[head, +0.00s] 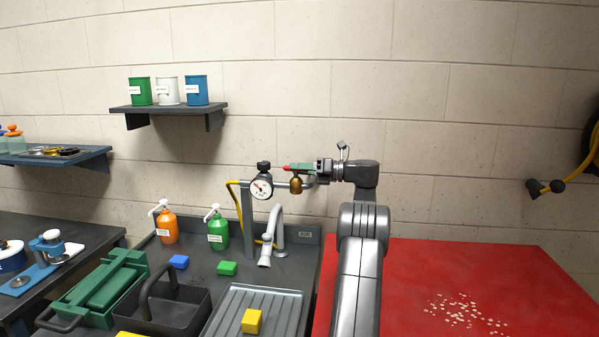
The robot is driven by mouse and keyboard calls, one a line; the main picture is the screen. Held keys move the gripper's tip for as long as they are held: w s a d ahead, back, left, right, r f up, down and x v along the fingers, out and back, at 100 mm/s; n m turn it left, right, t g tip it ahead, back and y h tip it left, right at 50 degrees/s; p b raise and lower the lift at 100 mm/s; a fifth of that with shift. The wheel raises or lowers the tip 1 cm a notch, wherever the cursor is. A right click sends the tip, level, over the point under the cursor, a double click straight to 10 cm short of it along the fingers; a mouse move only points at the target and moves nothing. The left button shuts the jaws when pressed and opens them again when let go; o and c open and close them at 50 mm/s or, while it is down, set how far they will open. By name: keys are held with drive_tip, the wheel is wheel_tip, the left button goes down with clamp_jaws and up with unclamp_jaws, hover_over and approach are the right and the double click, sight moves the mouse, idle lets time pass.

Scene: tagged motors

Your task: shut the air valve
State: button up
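The air line stands at the back of the dark bench: a grey pipe (247,215) with a round dial gauge (262,187) and a brass valve body (296,185). A small red piece (286,168), perhaps the end of the valve's lever, shows just above and left of the brass body. My gripper (302,167) reaches in from the right at that height, with a green part directly against the red piece. The fingers overlap the valve, so I cannot tell whether they are open or closed on the lever. A label reading AIR (305,234) is on the bench's back edge.
Orange (167,224) and green (217,231) pump bottles stand left. A shelf (168,108) with three cans is above left. A red tabletop (430,270) with pale scattered bits lies right.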

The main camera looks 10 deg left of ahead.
drive_tip(key=shift+a, duration=0.1)
drive_tip(key=shift+w, duration=0.1)
clamp_jaws()
